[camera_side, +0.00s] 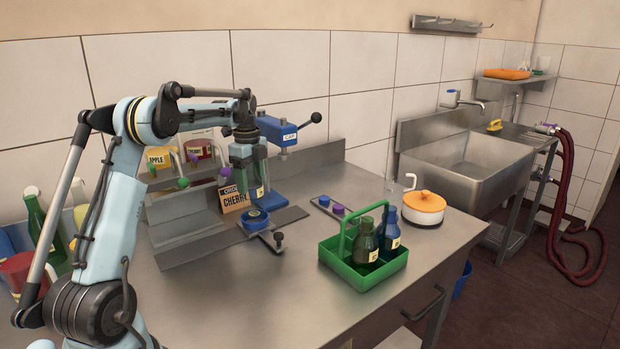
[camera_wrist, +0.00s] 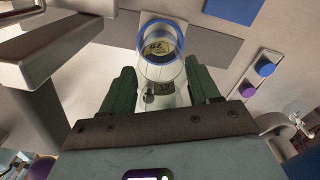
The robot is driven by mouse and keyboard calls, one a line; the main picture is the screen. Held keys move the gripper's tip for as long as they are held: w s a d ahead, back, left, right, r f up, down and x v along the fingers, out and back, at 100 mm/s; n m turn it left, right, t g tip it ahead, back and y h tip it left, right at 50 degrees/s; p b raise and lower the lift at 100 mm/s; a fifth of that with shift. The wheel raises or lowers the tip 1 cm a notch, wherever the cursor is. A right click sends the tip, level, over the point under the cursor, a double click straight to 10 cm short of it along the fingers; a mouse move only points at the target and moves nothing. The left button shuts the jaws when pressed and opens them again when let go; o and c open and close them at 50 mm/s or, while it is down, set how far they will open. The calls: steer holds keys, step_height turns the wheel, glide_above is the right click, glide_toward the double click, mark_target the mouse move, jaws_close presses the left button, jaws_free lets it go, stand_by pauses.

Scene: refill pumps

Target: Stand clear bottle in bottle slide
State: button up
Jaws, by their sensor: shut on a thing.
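My gripper (camera_side: 246,160) is shut on the clear bottle (camera_side: 257,190), with a yellow label on its side, and holds it roughly upright. In the wrist view the bottle (camera_wrist: 172,97) is between the two green fingers of my gripper (camera_wrist: 162,88). The bottle slide (camera_side: 256,219) has a blue round holder on a metal rail, directly below the bottle in the side view. The bottle's base is close to the holder; I cannot tell whether it touches. A blue ring (camera_wrist: 160,24) shows past the bottle in the wrist view.
A blue press (camera_side: 285,138) with a black-knobbed lever stands just behind the bottle. A green carrier (camera_side: 350,280) with dark green and blue bottles stands right, near several caps (camera_side: 338,210) and an orange-lidded pot (camera_side: 424,204).

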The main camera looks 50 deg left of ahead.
mark_target(251, 189)
stand_by(0.4)
steer(key=shift+f, duration=0.85)
steer(key=shift+f, duration=0.8)
stand_by(0.6)
steer(key=o, duration=1.2)
steer(key=shift+o, duration=0.2)
steer(key=shift+r, duration=4.5)
